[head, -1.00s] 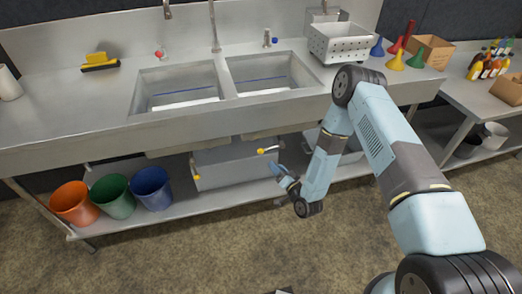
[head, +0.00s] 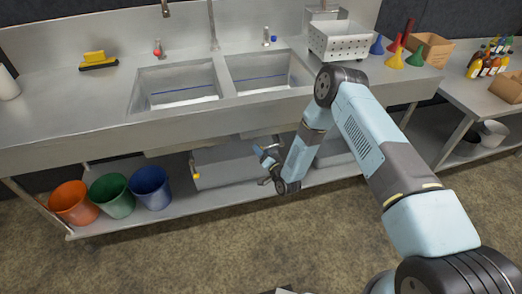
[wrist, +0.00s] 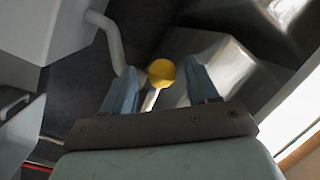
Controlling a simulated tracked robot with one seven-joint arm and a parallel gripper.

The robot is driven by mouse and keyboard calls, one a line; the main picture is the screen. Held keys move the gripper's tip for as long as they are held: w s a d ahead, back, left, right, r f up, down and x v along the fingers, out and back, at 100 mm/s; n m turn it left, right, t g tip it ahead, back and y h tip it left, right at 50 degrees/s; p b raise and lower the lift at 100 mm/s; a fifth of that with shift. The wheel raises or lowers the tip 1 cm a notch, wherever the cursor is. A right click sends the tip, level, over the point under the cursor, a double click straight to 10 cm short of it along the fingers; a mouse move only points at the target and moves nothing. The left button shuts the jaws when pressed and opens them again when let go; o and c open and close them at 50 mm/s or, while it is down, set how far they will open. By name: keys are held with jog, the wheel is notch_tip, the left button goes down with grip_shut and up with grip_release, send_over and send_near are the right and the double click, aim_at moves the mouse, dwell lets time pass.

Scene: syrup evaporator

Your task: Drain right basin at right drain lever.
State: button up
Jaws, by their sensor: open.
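The right basin (head: 262,85) is set in the steel counter and shows a blue line along its inside wall. The left basin (head: 178,98) is beside it. My gripper (head: 264,150) is below the counter's front, under the right basin. In the wrist view the right drain lever's yellow knob (wrist: 161,72) lies between the two blue fingertips of my gripper (wrist: 164,74), with its metal stem running down between them. The fingers stand apart on either side of it. In the head view my gripper hides this lever. The left drain lever (head: 195,173) shows its yellow tip further left.
Orange (head: 75,202), green (head: 111,191) and blue (head: 151,187) buckets stand on the lower shelf at left. A perforated steel box (head: 339,42) and colored funnels are on the counter at right. The floor in front is clear.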

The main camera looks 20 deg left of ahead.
jog(key=shift+x, duration=0.8)
grip_shut()
